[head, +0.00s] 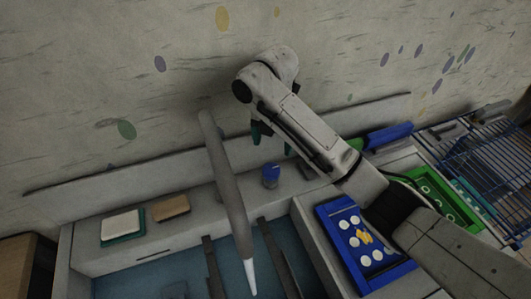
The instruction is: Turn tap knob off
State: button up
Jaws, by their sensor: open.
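A small grey cylinder with a blue top (271,176), which looks like the tap knob, stands on the counter behind the sink, just right of the tap. The long grey tap spout (228,180) rises beside it and ends in a white tip over the sink. My gripper (272,143) is open and empty, pointing down above the blue-topped knob. Its dark teal fingertips appear apart from the knob.
The sink (190,272) has dark bars across it. A white block on a teal dish (122,227) and a brown sponge (171,207) lie left. A blue tray (333,246) with white discs, a green tray (440,190) and a blue rack (480,150) are right. A wall stands behind.

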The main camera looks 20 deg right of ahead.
aim_at(271, 168)
notch_tip(271, 168, down, 11)
jog(key=shift+w+r+p, duration=0.1)
jog(key=shift+p, duration=0.25)
jog(key=shift+c, duration=0.3)
jog(key=c, duration=1)
